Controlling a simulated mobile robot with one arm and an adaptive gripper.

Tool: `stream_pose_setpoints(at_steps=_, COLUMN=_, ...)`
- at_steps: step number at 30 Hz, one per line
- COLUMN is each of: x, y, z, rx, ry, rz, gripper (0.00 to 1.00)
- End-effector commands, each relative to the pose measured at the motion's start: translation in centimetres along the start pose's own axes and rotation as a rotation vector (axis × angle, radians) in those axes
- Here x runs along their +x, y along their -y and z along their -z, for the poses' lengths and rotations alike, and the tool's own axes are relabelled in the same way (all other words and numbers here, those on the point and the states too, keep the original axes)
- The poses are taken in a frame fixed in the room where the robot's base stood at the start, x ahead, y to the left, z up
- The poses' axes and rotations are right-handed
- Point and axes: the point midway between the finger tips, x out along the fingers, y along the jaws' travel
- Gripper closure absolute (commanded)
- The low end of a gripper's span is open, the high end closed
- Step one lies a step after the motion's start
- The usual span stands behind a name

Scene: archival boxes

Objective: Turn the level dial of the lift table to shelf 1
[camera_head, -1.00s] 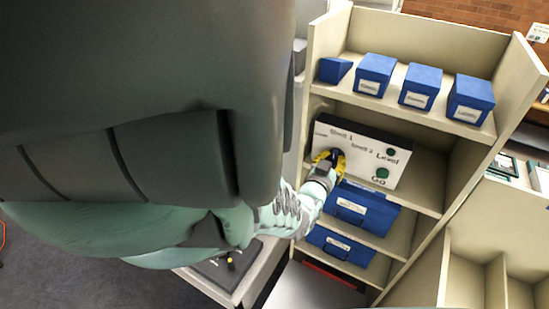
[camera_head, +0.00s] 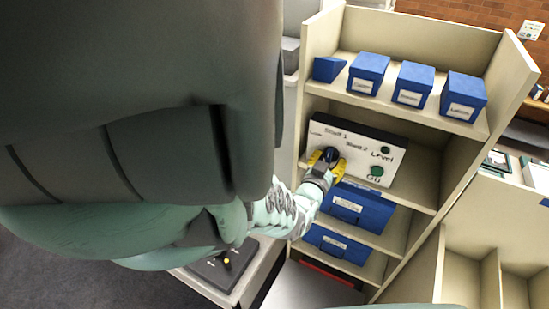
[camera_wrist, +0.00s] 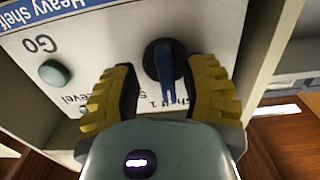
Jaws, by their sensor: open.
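The level dial (camera_head: 330,154) is a dark round knob on the white control panel (camera_head: 352,155). In the wrist view the dial (camera_wrist: 153,62) carries a blue pointer bar (camera_wrist: 168,68). The bar's end lies at the "Shelf 1" lettering, which it partly covers. My gripper (camera_head: 327,160) is open, with its yellow fingers on either side of the dial. In the wrist view the gripper (camera_wrist: 162,74) shows a gap beside the dial on the left; the right finger is close to the bar's side, and contact cannot be told.
A green Go button (camera_head: 376,172) and another green button (camera_head: 384,146) sit right of the dial. Blue boxes (camera_head: 367,73) stand on the shelf above. More blue boxes (camera_head: 358,206) lie below the panel. The shelf's side wall (camera_head: 470,150) bounds the right.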

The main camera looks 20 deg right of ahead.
Motion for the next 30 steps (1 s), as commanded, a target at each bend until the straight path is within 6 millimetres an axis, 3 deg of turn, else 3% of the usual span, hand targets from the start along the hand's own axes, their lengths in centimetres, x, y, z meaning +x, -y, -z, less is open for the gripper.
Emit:
stream_pose_setpoints(at_steps=2, x=-0.4, y=1.2, z=-0.2, rx=-0.001, ry=0.006, rz=0.026, gripper=0.56)
stream_pose_setpoints(at_steps=17, x=-2.6, y=0.7, z=0.2, rx=-0.003, ry=-0.005, rz=0.013, gripper=0.56)
stream_pose_setpoints(at_steps=30, x=-5.9, y=0.7, z=0.2, rx=0.0, ry=-0.005, rz=0.014, gripper=0.56)
